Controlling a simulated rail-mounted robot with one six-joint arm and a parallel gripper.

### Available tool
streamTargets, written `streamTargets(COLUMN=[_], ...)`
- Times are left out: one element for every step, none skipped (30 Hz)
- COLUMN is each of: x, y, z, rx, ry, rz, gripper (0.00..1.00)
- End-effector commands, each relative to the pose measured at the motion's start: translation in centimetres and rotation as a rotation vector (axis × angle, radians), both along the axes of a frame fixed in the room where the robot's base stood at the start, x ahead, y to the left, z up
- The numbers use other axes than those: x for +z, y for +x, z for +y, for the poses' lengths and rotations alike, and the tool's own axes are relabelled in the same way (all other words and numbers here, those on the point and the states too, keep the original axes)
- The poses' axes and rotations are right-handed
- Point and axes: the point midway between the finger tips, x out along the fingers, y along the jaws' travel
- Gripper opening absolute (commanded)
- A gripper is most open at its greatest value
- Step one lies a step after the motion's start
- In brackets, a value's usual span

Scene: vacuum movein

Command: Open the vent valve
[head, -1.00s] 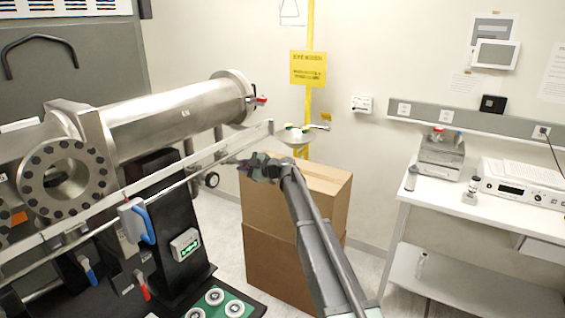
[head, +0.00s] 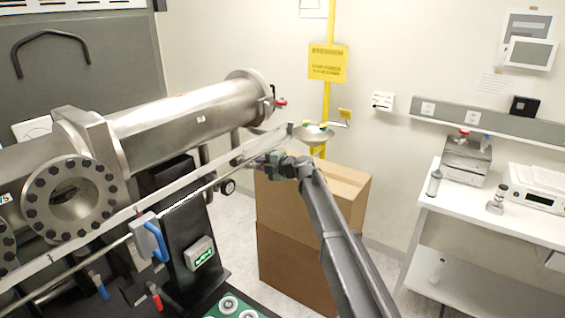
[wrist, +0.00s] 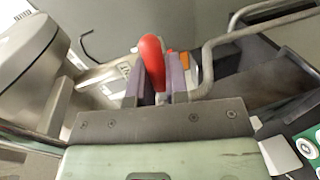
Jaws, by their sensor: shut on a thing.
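In the wrist view, a red rounded valve handle (wrist: 152,58) stands up between the two purple-grey fingers of my gripper (wrist: 157,82). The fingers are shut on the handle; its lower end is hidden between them. In the head view, my gripper (head: 264,162) is at the end of my arm, beyond the long pale bar and below the far end of the steel chamber (head: 185,115). The held handle cannot be made out there. A separate small red handle (head: 280,103) shows at the chamber's end flange.
Stacked cardboard boxes (head: 310,235) stand beside my arm. A bent metal tube (wrist: 215,55) runs close right of the fingers. A white bench (head: 470,205) stands at right.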

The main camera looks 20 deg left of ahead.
Motion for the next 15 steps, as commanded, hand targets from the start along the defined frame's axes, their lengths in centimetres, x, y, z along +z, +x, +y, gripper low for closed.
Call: streamTargets(x=[0.05, 0.06, 0.07, 0.07, 0.07, 0.08, 0.07, 0.07, 0.07, 0.06, 0.06, 0.06, 0.06, 0.06, 0.06], y=[-0.29, -0.42, -0.54, -0.60, -0.64, -0.68, -0.69, -0.70, -0.71, -0.70, -0.70, -0.69, -0.71, -0.71, -0.70], z=[0.40, 0.60, 0.80, 0.90, 0.98, 1.04, 1.07, 1.07, 1.08, 1.07, 1.07, 1.07, 1.06, 1.06, 1.06], rx=[0.005, 0.007, 0.009, 0.011, 0.012, 0.013, 0.013, 0.013, 0.013, 0.013, 0.013, 0.013, 0.013, 0.013, 0.013], ry=[-0.003, -0.004, -0.005, -0.006, -0.007, -0.007, -0.008, -0.008, -0.008, -0.008, -0.008, -0.008, -0.007, -0.007, -0.007], rz=[-0.008, -0.011, -0.016, -0.019, -0.021, -0.023, -0.024, -0.024, -0.024, -0.024, -0.024, -0.024, -0.023, -0.023, -0.023], gripper=[0.00, 0.00, 0.00, 0.00, 0.00, 0.00, 0.00, 0.00, 0.00, 0.00, 0.00, 0.00, 0.00, 0.00, 0.00])
